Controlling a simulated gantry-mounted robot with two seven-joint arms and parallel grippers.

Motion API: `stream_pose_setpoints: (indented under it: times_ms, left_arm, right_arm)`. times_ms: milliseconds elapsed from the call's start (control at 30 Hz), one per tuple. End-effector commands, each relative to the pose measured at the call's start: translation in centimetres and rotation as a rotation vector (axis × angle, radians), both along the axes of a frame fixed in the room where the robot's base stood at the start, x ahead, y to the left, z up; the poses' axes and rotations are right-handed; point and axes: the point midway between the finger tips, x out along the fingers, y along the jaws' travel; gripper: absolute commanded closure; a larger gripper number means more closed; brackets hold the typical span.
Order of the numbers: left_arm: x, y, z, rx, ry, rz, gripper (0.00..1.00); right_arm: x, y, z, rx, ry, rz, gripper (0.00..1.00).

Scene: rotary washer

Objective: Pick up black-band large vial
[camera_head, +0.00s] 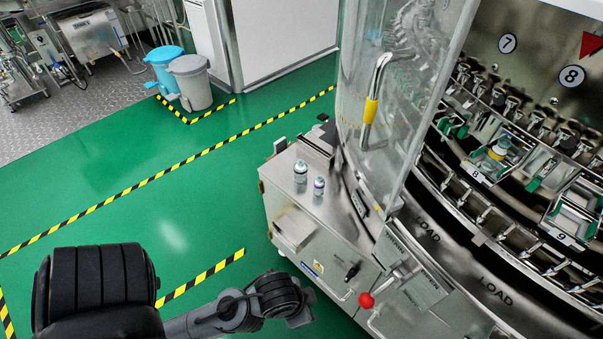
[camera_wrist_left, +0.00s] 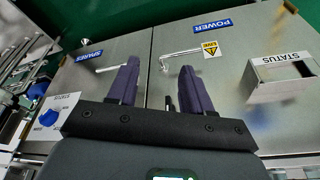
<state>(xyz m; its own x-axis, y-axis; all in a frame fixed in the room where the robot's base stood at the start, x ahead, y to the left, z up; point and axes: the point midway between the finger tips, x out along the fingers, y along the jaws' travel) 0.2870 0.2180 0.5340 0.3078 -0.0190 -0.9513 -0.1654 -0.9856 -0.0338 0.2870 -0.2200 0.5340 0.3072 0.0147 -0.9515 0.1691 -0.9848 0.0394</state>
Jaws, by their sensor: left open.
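Two small vials stand upright on the steel top of the washer's side cabinet in the head view. The larger vial (camera_head: 300,172) is at the back left, and the smaller vial (camera_head: 318,186) is just right of it and nearer. Band colours are too small to tell surely. My left arm comes in low in the head view, below and in front of the cabinet. In the left wrist view my left gripper (camera_wrist_left: 160,66) is open and empty, its two dark fingers facing the cabinet front. No vial shows in that view. My right gripper is not in view.
The steel cabinet (camera_head: 290,228) has handles and a red knob (camera_head: 366,300). A clear curved door (camera_head: 390,110) with a yellow-gripped handle rises right behind the vials. The rotary washer's racks (camera_head: 500,180) fill the right. Green floor on the left is open.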

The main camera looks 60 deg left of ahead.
Motion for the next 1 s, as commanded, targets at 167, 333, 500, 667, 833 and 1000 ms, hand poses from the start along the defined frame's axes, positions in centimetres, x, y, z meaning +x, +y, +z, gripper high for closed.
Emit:
stream_pose_setpoints:
  times_ms: [167, 333, 500, 667, 833, 1000]
  left_arm:
    - [0.0, 0.0, 0.0, 0.0, 0.0, 0.0, 0.5]
    - [0.0, 0.0, -0.1, 0.0, 0.001, 0.0, 0.41]
    - [0.0, 0.0, -0.1, 0.0, 0.002, 0.0, 0.29]
    - [0.0, 0.0, -0.1, 0.0, 0.002, 0.0, 0.29]
    - [0.9, -0.1, 0.2, -0.011, -0.045, 0.01, 0.29]
    - [3.5, -0.6, 0.2, -0.046, -0.185, 0.026, 0.29]
  right_arm:
    - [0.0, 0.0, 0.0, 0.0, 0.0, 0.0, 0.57]
    - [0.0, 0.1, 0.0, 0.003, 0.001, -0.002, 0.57]
    - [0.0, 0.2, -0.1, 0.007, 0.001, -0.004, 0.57]
    - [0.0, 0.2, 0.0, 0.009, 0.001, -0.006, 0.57]
    - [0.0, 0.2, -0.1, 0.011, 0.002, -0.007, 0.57]
    - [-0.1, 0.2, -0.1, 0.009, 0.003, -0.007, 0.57]
